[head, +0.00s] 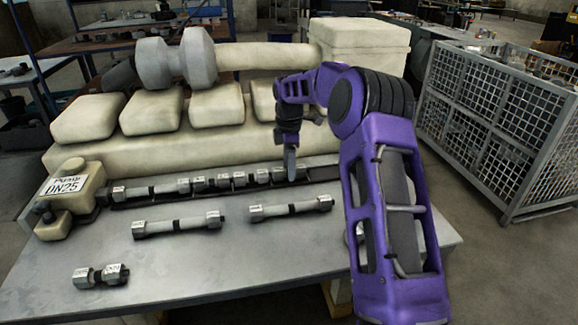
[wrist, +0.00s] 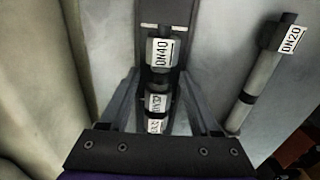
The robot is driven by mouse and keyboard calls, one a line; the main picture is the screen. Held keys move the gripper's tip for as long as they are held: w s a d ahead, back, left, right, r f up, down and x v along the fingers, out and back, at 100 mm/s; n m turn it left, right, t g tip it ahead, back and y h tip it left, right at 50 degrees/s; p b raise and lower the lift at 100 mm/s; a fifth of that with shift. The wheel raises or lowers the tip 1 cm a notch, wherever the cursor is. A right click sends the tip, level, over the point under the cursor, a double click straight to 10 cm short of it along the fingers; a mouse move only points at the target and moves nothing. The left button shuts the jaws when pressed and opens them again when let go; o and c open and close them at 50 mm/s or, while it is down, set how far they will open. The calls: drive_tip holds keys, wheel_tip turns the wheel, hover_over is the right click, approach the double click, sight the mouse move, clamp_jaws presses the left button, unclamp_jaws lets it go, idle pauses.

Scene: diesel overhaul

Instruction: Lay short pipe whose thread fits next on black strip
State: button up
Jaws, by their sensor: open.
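The black strip (head: 322,171) runs along the back of the table, with a row of grey pipe pieces on it from the pump side rightward. In the wrist view, a piece marked DN40 (wrist: 160,54) ends the row, a DN32 piece (wrist: 156,103) sits below it, and bare strip (wrist: 155,10) shows beyond. A pipe marked DN20 (wrist: 262,80) lies apart on the table. In the head view, a longer pipe (head: 178,225), another pipe (head: 290,208) and a short piece (head: 100,276) lie in front. My gripper (head: 291,175) is open and empty above the strip's right part.
A beige pump marked DN25 (head: 70,192) stands at the strip's left end. A large beige engine body (head: 160,145) rises behind the strip. A wire mesh crate (head: 505,125) stands at right. The table front (head: 220,275) is mostly clear. My arm hides the table's right part.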

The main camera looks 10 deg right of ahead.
wheel_tip(320, 180, up, 18)
drive_tip(key=p, duration=0.3)
drive_tip(key=shift+f, duration=0.25)
